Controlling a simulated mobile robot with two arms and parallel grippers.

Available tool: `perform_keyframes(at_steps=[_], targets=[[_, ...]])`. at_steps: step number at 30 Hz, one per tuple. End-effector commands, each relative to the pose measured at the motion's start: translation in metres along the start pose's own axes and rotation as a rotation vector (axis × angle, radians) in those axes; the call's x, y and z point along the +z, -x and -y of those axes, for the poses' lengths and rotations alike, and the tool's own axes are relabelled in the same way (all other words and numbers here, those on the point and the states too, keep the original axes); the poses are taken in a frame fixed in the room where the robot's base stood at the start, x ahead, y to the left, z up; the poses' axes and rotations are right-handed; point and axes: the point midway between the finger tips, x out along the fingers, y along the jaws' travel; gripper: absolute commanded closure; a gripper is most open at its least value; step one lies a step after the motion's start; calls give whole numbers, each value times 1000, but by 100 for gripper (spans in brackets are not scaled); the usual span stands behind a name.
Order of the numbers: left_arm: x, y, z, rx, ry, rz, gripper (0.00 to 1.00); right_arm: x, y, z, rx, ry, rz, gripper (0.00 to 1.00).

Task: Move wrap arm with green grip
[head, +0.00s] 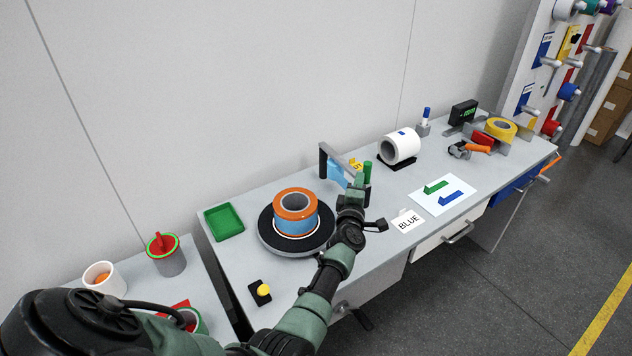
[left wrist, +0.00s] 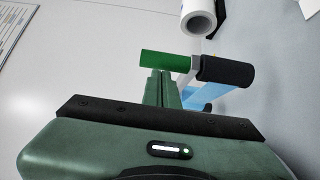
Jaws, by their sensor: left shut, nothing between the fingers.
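In the left wrist view the green grip (left wrist: 165,61) lies across the picture, beside a black cylinder (left wrist: 226,72) and blue film (left wrist: 206,95). My left gripper (head: 358,183) is shut and empty. Its fingertips (left wrist: 163,73) are right at the green grip; I cannot tell whether they touch it. My right gripper is not in view.
A black turntable (head: 268,240) carries an orange and blue roll (head: 296,206) left of my gripper. A green tray (head: 224,221) and yellow button (head: 263,289) are at left.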

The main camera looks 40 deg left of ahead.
Motion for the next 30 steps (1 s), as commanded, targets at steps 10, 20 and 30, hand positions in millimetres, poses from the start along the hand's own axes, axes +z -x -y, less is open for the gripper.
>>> perform_keyframes(at_steps=[10, 20, 30], targets=[[16, -14, 1, 1, 0, 0, 100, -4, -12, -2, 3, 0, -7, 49], [18, -15, -2, 2, 1, 2, 100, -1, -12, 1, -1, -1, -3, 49], [18, -15, -3, 4, 1, 3, 100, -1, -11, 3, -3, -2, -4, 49]])
